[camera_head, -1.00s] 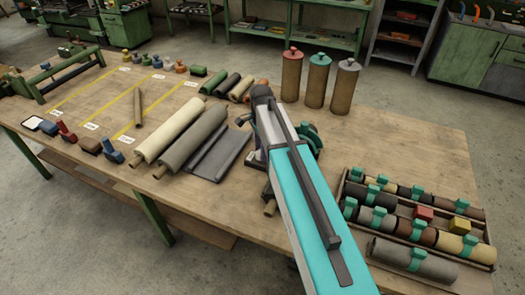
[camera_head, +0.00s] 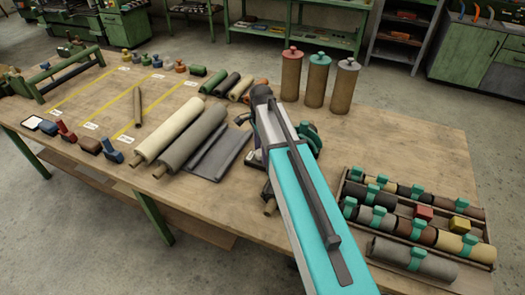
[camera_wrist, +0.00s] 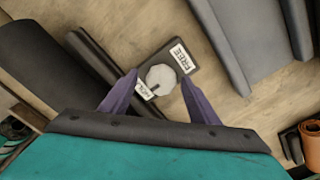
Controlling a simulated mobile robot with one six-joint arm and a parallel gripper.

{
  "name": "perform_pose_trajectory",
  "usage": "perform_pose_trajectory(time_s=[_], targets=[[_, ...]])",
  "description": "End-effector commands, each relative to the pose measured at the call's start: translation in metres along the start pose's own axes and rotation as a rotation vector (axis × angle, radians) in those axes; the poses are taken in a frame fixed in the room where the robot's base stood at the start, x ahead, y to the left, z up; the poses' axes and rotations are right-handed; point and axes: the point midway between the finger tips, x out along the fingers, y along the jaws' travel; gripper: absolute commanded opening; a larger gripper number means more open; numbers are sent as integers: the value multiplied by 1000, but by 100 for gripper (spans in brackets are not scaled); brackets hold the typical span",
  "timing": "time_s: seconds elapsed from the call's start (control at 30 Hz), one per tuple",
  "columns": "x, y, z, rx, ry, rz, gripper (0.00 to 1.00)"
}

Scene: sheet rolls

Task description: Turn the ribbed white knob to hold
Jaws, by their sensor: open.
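The white knob (camera_wrist: 160,78) shows in the wrist view, on a dark plate (camera_wrist: 176,50) that lies on the wooden table. The plate carries a "FREE" label (camera_wrist: 182,59) on one side and a partly covered label, apparently "HOLD" (camera_wrist: 144,91), on the other. A dark mark on the knob's rim lies toward the partly covered label. My gripper (camera_wrist: 158,82) is open, with one purple finger on each side of the knob. I cannot tell whether the fingers touch it. In the head view my arm hides the knob.
A dark roll (camera_wrist: 35,65) lies left of the plate, and a grey sheet (camera_head: 222,152) lies to the right in the wrist view. Three upright canisters (camera_head: 318,80) stand behind my arm. A tray of banded rolls (camera_head: 410,240) sits at the right.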

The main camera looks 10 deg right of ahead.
Motion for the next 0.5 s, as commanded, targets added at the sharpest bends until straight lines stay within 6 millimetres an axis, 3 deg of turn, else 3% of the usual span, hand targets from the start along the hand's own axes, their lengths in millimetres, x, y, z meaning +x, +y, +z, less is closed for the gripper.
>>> perform_pose_trajectory(time_s=[0.27, 0.5], targets=[[-9, -1, 0, -1, 0, -3, 55], [-30, -1, 0, 0, 0, -4, 55]])
